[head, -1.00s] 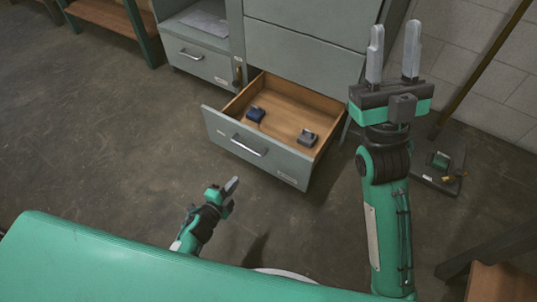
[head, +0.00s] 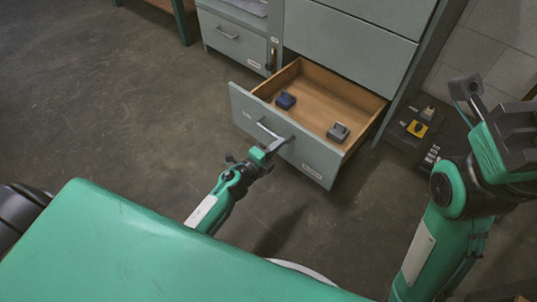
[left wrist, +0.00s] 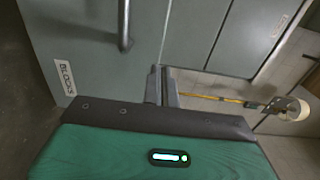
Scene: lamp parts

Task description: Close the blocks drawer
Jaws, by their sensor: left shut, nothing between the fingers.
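The blocks drawer (head: 290,148) is pulled out of the grey cabinet, its wooden inside showing. A blue block (head: 286,100) and a grey block (head: 338,132) lie in it. Its bar handle (head: 266,131) is on the front. My left gripper (head: 276,147) is shut and empty, close to the front by the handle's right end; I cannot tell if it touches. In the left wrist view, the shut fingers (left wrist: 161,84) point at the drawer front with its BLOCKS label (left wrist: 64,77) and handle (left wrist: 124,25). My right gripper (head: 497,95) is raised at the right edge, partly cut off, its fingers apart.
A closed drawer (head: 232,40) is in the cabinet's left part. A dark base with yellow and grey items (head: 417,127) stands right of the open drawer. A green surface (head: 150,250) fills the near foreground. The floor (head: 100,110) at left is clear.

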